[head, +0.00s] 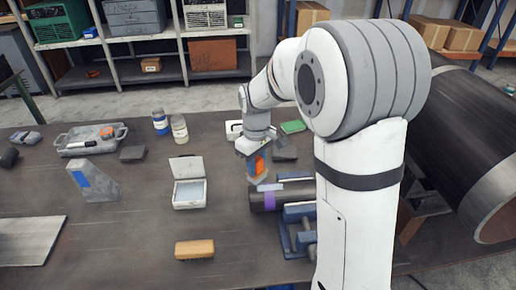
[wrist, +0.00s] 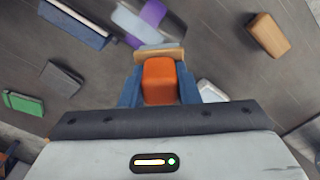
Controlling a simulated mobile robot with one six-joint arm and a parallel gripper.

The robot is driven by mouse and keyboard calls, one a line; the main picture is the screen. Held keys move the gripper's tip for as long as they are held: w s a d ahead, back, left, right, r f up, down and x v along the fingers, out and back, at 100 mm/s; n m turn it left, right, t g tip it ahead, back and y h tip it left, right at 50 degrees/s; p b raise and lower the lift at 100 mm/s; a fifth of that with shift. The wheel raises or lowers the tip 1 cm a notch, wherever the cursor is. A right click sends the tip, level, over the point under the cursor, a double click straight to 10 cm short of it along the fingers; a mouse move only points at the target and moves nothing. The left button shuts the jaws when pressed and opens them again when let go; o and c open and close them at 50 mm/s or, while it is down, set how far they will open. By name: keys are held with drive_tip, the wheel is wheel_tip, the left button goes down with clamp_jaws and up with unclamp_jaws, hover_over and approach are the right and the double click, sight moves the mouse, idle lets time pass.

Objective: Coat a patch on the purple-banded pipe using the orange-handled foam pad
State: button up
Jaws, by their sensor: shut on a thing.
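The purple-banded pipe (head: 262,201) is short and dark and lies in a blue stand (head: 298,232), partly hidden behind my arm. Its purple band (head: 270,200) faces the camera, and a pale patch (head: 270,187) shows on its upper side. In the wrist view the purple band (wrist: 153,12) is at the top, beside a pale area. My gripper (head: 258,158) is shut on the orange handle (wrist: 159,80) of the foam pad (wrist: 160,54). The pad is just above or at the pipe's top; I cannot tell whether they touch.
An open white box (head: 190,192) with pale contents stands left of the pipe. A wooden brush (head: 195,249) lies in front. Bottles (head: 179,129), a green block (head: 293,127) and a grey tray (head: 92,140) stand farther back. A large dark pipe (head: 465,140) is at right.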

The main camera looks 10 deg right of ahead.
sight(257, 159)
drive_tip(key=shift+r+p, duration=1.05)
drive_tip(key=shift+r, duration=0.8)
drive_tip(key=shift+s+f, duration=0.1)
drive_tip(key=shift+s, duration=0.05)
